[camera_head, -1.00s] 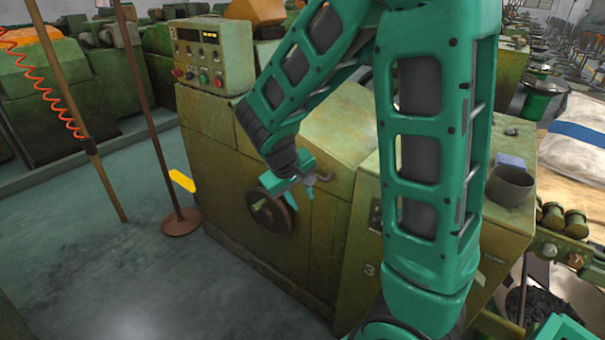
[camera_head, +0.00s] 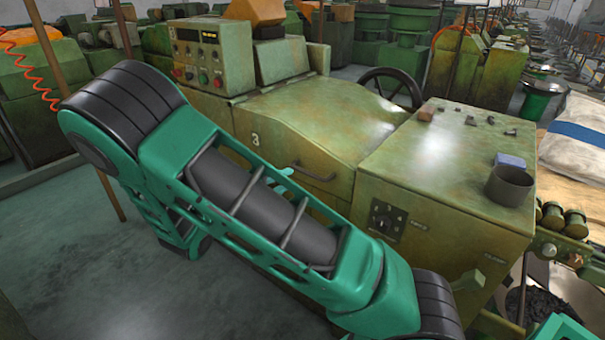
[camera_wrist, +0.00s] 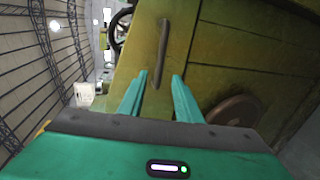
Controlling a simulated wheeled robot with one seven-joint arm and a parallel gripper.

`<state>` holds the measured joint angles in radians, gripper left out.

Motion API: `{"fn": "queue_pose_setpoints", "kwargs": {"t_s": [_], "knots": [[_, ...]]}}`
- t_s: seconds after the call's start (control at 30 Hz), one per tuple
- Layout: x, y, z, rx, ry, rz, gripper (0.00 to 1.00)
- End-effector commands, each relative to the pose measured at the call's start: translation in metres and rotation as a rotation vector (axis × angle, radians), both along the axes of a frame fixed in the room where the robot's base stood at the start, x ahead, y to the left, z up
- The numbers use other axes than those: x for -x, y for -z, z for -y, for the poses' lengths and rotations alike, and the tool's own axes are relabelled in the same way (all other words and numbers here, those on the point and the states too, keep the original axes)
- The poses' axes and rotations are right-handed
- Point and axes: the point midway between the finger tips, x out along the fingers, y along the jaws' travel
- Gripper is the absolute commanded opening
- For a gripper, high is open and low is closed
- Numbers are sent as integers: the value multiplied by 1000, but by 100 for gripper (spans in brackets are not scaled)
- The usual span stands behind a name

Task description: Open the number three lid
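The number three lid (camera_head: 330,120) is the sloping green cover marked "3" on the machine, and it looks closed. Its dark bar handle (camera_head: 313,174) is on the front face, and it also shows in the wrist view as a long handle (camera_wrist: 162,50). My gripper (camera_wrist: 159,76) is open, with one teal finger on each side of the handle's near end in the picture. I cannot tell whether the fingers touch it. In the head view my arm hides most of the gripper, with only a bit of teal showing near the handle's left end.
A control box (camera_head: 212,55) stands at the back left of the lid. A black handwheel (camera_head: 392,88) is behind it. A cabinet (camera_head: 440,165) on the right bears small parts and a dark cup (camera_head: 509,185). A round brown wheel (camera_wrist: 232,110) is on the front panel. Open floor lies left.

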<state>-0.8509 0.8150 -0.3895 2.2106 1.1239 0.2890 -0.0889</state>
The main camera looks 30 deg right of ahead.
Motion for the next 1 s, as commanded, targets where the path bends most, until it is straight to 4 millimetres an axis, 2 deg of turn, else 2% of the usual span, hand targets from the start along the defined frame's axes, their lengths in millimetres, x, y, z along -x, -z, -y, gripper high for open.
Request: {"fn": "queue_pose_setpoints", "kwargs": {"t_s": [0.5, 0.7, 1.0], "knots": [[-26, 17, 77, -2, 4, -1, 31], [-32, 20, 92, -3, 3, -2, 31], [-34, 21, 95, -3, 1, 0, 31]]}}
